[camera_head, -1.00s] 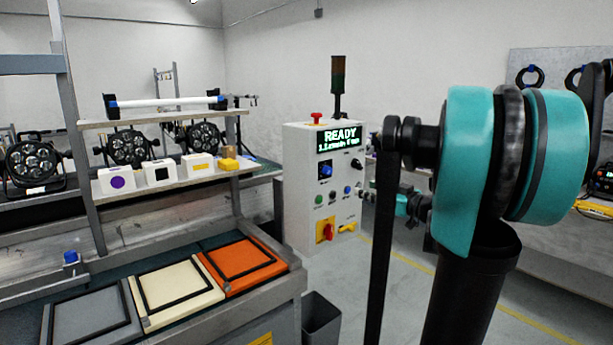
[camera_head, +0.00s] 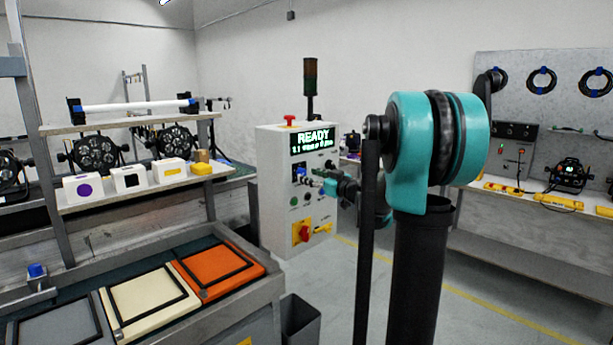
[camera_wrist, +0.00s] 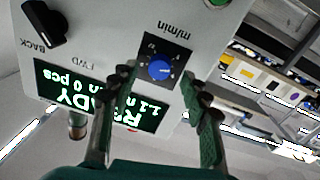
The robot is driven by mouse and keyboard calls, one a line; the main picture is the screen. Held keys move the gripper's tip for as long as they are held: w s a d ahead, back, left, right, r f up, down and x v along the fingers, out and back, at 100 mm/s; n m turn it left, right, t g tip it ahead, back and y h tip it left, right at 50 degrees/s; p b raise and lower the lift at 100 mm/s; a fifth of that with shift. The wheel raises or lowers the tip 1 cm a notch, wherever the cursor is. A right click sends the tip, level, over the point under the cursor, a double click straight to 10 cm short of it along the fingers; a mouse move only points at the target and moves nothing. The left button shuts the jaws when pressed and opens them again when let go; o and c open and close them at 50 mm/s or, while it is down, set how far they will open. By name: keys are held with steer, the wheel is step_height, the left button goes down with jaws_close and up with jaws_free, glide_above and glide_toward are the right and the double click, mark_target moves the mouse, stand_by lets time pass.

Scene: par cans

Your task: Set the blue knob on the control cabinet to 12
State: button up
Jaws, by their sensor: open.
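The control cabinet (camera_head: 275,215) is a light grey box with a lit display (camera_head: 312,140) reading READY and a smaller line below. The wrist view shows its face upside down. The blue knob (camera_wrist: 160,68) sits on a dark square dial plate marked m/min; its pointer setting is too small to read. My gripper (camera_wrist: 160,80) is open, with one finger on each side of the knob's plate, and I cannot tell whether either touches it. In the head view my gripper (camera_head: 318,181) is in front of the cabinet's face and partly hides the knob area.
A black BACK/FWD selector (camera_wrist: 42,22) and a green button (camera_wrist: 218,2) are near the knob. A red-and-yellow switch (camera_head: 302,233) is low on the cabinet, and a red button (camera_head: 289,119) is on top. A bin (camera_head: 300,322) stands on the floor in front.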

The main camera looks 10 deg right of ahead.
mark_target(302, 172)
steer(key=shift+x, duration=1.15)
steer(key=shift+c, duration=0.5)
jaws_close()
